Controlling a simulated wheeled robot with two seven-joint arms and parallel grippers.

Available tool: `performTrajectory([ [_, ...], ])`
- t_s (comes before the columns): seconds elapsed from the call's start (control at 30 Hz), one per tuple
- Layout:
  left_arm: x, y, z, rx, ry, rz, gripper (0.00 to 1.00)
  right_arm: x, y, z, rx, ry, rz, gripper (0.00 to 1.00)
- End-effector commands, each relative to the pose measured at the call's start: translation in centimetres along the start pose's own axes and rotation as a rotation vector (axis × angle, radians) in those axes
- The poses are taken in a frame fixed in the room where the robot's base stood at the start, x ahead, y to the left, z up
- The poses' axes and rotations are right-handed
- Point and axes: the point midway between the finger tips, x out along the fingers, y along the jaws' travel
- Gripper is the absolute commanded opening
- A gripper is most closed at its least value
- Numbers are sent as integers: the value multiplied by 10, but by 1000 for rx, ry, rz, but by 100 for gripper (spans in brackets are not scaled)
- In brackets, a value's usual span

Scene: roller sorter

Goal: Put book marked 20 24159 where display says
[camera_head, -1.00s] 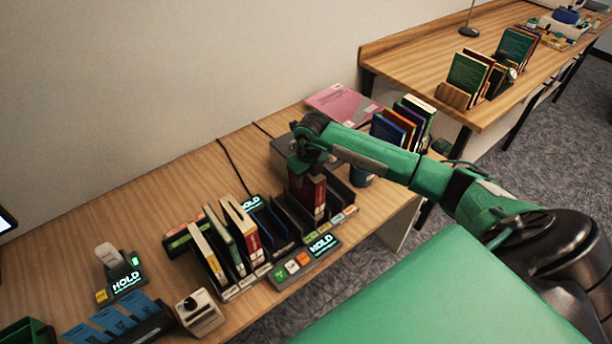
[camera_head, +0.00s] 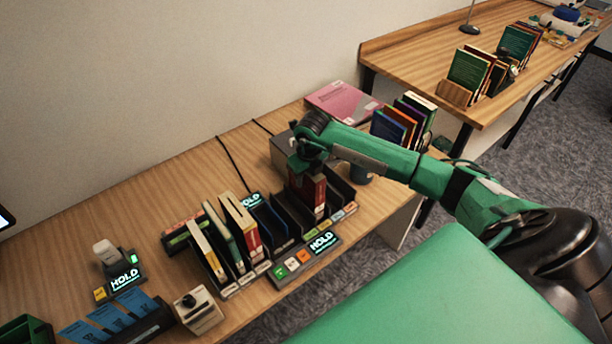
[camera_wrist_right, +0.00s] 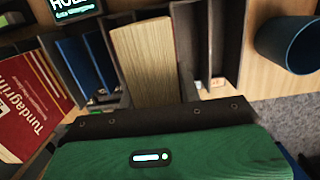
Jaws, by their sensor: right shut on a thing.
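A dark red book (camera_head: 320,192) stands upright in a slot toward the right end of the black sorter rack (camera_head: 285,238). My right gripper (camera_head: 307,168) is shut on it from above. In the right wrist view the gripper (camera_wrist_right: 160,112) is at a pale page block (camera_wrist_right: 148,62) between dark dividers. The mark 20 24159 is not readable in any view. A display (camera_head: 322,242) at the rack's front reads HOLD. Another display behind the rack (camera_head: 250,202) also reads HOLD; it shows in the wrist view (camera_wrist_right: 75,8), with small text below. My left gripper is not in view.
Several books, including a red and cream one (camera_head: 240,228), stand in the rack's left slots. A blue cup (camera_head: 362,172) and a row of books (camera_head: 400,122) are to the right. A pink book (camera_head: 343,104) lies behind. A scanner unit (camera_head: 124,277) is at left.

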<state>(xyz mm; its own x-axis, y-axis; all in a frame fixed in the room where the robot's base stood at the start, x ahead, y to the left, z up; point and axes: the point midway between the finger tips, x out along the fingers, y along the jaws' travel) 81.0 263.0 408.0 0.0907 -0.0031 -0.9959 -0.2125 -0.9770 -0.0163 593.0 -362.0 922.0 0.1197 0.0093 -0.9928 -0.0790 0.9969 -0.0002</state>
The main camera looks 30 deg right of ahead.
Motion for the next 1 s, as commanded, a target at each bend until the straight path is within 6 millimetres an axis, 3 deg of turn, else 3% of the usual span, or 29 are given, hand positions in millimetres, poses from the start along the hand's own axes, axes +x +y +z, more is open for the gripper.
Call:
performTrajectory([
  [0.03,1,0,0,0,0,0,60,0,0,1,0,-2,0,36],
  [0.17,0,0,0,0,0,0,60,0,0,0,0,-2,0,60],
  [0.57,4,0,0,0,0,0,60,-7,0,1,-1,-3,1,60],
  [1.0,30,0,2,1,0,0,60,-99,-1,1,-1,-6,-1,60],
])
